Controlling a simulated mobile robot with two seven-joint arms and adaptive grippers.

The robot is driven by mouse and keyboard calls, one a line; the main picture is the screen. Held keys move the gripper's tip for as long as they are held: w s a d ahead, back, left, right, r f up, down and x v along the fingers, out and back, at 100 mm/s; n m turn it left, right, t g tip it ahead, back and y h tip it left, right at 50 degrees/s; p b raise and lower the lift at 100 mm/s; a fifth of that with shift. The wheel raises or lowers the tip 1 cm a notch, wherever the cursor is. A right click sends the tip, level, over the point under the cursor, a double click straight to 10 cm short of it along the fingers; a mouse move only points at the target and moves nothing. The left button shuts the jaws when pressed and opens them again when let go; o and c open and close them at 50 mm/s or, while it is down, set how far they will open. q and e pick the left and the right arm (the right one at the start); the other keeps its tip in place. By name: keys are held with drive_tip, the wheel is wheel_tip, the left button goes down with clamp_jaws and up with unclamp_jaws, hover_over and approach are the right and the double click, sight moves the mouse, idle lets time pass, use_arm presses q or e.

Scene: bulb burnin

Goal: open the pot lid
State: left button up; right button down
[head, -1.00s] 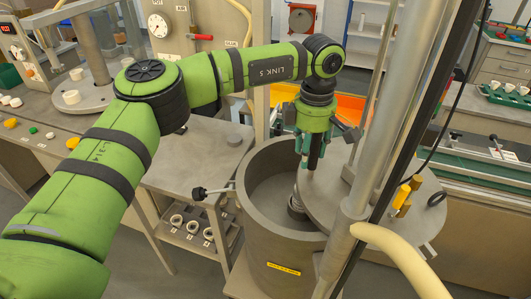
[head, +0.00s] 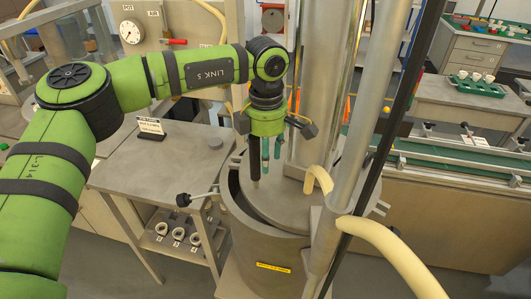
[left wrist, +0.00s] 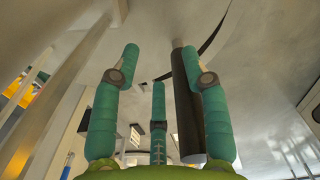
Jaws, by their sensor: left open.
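The large grey pot (head: 262,245) stands low in the middle of the head view, with a yellow label on its front. Its flat grey lid (head: 275,208) lies over most of the mouth, leaving a dark crescent gap at the left. An upright dark rod handle (head: 254,170) rises from the lid. My left gripper (head: 266,165) is open above the lid, its teal fingers pointing down close beside the rod. In the left wrist view the dark rod (left wrist: 185,100) shows between the rear and right fingers; contact cannot be told. My right gripper is not in view.
A pale hose (head: 390,255) and a metal post (head: 340,190) stand just right of the pot. A lever with a black knob (head: 184,200) sticks out at the pot's left. A grey side table (head: 150,170) is left, a green conveyor (head: 440,160) right.

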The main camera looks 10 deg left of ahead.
use_arm(q)
wheel_tip(320, 180, up, 8)
drive_tip(key=p, duration=0.4)
idle(0.5)
drive_tip(key=shift+f, duration=0.1)
